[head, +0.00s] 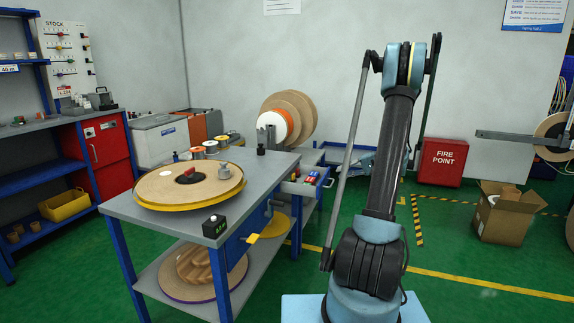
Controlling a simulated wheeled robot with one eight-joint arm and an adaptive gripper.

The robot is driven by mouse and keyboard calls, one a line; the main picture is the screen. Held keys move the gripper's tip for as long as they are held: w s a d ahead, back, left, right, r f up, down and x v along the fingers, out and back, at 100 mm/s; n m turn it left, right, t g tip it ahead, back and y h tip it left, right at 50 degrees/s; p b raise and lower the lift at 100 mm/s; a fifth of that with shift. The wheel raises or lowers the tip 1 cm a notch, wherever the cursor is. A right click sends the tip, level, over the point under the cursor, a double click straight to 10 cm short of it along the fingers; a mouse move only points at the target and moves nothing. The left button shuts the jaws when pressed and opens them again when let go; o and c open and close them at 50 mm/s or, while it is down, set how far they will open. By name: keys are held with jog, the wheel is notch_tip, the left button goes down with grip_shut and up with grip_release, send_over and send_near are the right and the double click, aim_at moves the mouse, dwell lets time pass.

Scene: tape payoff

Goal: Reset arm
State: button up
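My arm (393,150) stands upright right of the middle in the head view, on its light blue base. Its dark column rises to a blue-grey joint near the top of the picture.
Behind are large reels (290,105). Green floor between is clear.

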jog(key=s+a+r+n+g+h, duration=0.1)
jog(key=s+a+r+h, duration=0.2)
jog(key=s, duration=0.5)
jog(key=s+a+r+g+h, duration=0.1)
jog(key=s+a+r, duration=0.1)
jog(key=s+a, duration=0.4)
jog(key=s+a+r+n+h, duration=0.1)
jog(key=s+a+r+h, duration=0.15)
jog(key=s, duration=0.65)
jog(key=s+d+f+n+h, duration=0.1)
jog(key=s+f, duration=0.3)
jog(key=s, duration=0.7)
jog(key=s+d+f+n+h, duration=0.1)
jog(key=s+f+h, duration=0.3)
jog(key=s, duration=0.7)
jog(key=shift+s+d+h, duration=0.35)
jog(key=shift+s+d, duration=0.05)
jog(key=shift+d, duration=0.35)
jog(key=shift+f, duration=0.1)
jog(key=shift+w+f, duration=0.2)
jog(key=shift+w, duration=0.25)
